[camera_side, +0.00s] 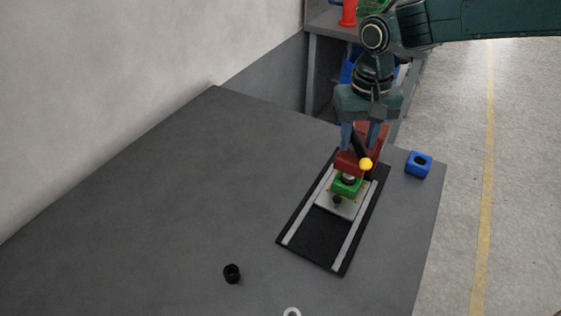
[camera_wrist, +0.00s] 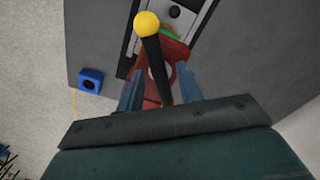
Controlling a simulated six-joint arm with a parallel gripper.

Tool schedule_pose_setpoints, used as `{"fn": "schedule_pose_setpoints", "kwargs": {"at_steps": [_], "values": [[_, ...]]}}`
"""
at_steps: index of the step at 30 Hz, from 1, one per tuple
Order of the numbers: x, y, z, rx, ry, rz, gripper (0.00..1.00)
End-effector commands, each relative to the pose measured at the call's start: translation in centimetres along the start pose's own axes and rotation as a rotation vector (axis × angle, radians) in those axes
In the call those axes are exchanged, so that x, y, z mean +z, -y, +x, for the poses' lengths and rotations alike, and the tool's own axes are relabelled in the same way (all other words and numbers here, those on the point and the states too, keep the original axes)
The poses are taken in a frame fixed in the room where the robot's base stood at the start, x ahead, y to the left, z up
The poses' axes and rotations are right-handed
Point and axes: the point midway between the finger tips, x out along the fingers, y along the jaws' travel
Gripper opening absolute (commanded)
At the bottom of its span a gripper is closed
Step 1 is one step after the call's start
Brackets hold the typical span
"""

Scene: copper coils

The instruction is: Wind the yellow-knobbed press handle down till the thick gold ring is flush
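The red press (camera_side: 357,160) stands at the far end of a black rail base. Its black handle (camera_wrist: 157,68) ends in a yellow knob (camera_wrist: 147,25), which also shows in the side view (camera_side: 365,164). My gripper (camera_wrist: 160,88) is over the press, pointing down, with its blue fingers apart and the handle running between them. I see gaps on both sides of the handle, so it does not look gripped. A green block (camera_side: 347,186) sits on a pale plate under the press. I cannot make out the thick gold ring.
A blue block with a hole (camera_side: 418,164) lies right of the press, near the table edge. A small black cylinder (camera_side: 232,273) stands at the front. The left of the grey table (camera_side: 150,210) is clear. A shelf with a red object (camera_side: 348,14) stands behind.

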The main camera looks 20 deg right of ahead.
Motion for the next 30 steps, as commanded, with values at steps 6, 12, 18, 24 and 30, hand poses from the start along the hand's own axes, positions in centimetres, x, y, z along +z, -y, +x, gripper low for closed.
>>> {"fn": "schedule_pose_setpoints", "kwargs": {"at_steps": [6, 12, 18, 24, 30], "values": [[-0.02, 0.01, -0.04, 0.000, 0.000, 0.000, 0.36], [-0.02, 0.02, -0.04, 0.000, 0.000, 0.000, 0.00], [-0.02, 0.02, -0.02, 0.000, 0.000, 0.034, 0.00], [-0.01, 0.02, 0.06, 0.000, 0.000, 0.139, 0.00], [-0.01, 0.02, 0.10, 0.000, 0.000, 0.175, 0.00]]}}
